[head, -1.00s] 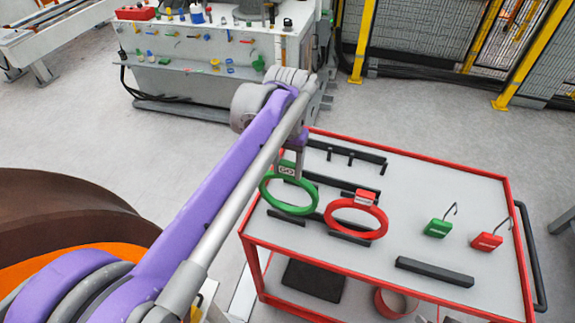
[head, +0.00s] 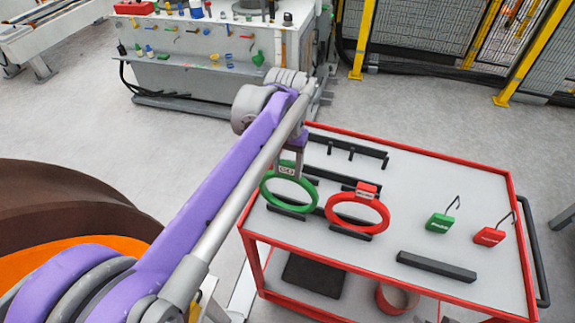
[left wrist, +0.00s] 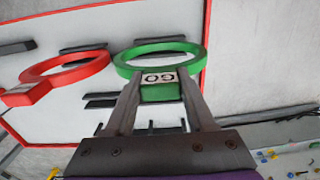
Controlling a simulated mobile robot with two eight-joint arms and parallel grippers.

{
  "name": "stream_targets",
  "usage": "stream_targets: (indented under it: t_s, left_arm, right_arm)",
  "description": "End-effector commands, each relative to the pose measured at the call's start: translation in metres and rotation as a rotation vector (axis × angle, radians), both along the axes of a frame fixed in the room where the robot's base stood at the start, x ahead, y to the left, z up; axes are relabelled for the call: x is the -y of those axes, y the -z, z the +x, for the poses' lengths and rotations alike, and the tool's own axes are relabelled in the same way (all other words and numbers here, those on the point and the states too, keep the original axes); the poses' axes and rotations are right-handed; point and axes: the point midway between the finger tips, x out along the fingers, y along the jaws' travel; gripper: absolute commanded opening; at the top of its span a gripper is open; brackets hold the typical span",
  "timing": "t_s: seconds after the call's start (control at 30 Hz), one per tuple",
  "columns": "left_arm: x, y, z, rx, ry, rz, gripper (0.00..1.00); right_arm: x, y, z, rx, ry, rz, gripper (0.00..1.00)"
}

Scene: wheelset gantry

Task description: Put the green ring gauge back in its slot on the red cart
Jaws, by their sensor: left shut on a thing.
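The green ring gauge (head: 288,210) is at the left end of the red cart's top (head: 420,184), beside black slot bars. Its block with a "GO" label is between the fingers of my left gripper (head: 288,172), which is shut on it. In the left wrist view the left gripper (left wrist: 158,92) holds the block, and the green ring (left wrist: 160,45) extends beyond the fingertips. I cannot tell whether the ring touches its slot. A red ring gauge (head: 357,226) sits just to its right; it also shows in the left wrist view (left wrist: 65,77). My right gripper is not in view.
Green (head: 440,222) and red (head: 490,236) tags with hooks and a black bar (head: 436,267) lie on the cart's right part. A white workbench (head: 200,80) with small tools stands behind. A large brown wheel (head: 60,205) is at left.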

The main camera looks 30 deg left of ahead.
Motion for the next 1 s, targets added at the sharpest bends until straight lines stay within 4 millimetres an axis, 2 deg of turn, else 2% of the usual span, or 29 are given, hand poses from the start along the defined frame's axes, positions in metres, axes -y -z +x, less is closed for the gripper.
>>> stream_targets:
  t_s: [0.2, 0.23, 0.4, 0.43, 0.77, 0.87, 1.0]
  left_arm:
    - [0.0, 0.006, 0.0, 0.0, 0.0, 0.0, 0.0]
    - [0.0, 0.006, 0.0, 0.0, 0.0, 0.0, 0.56]
    - [0.0, 0.005, 0.0, 0.001, 0.0, 0.0, 0.87]
    - [0.0, 0.005, 0.0, 0.001, 0.0, 0.0, 0.9]
    - [0.0, 0.002, 0.0, 0.0, 0.0, 0.0, 0.9]
    - [0.0, -0.009, 0.0, 0.001, 0.0, 0.0, 0.9]
    - [0.0, -0.036, 0.001, 0.001, 0.0, 0.0, 0.9]
  right_arm:
    - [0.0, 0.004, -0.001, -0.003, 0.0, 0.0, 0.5]
    - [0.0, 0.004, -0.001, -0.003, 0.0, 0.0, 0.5]
    - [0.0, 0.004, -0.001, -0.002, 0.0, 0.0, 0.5]
    - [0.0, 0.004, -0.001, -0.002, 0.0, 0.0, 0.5]
    - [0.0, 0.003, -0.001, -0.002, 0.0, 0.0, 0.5]
    - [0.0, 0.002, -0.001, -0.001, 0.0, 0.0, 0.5]
    - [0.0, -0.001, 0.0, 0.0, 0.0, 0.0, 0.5]
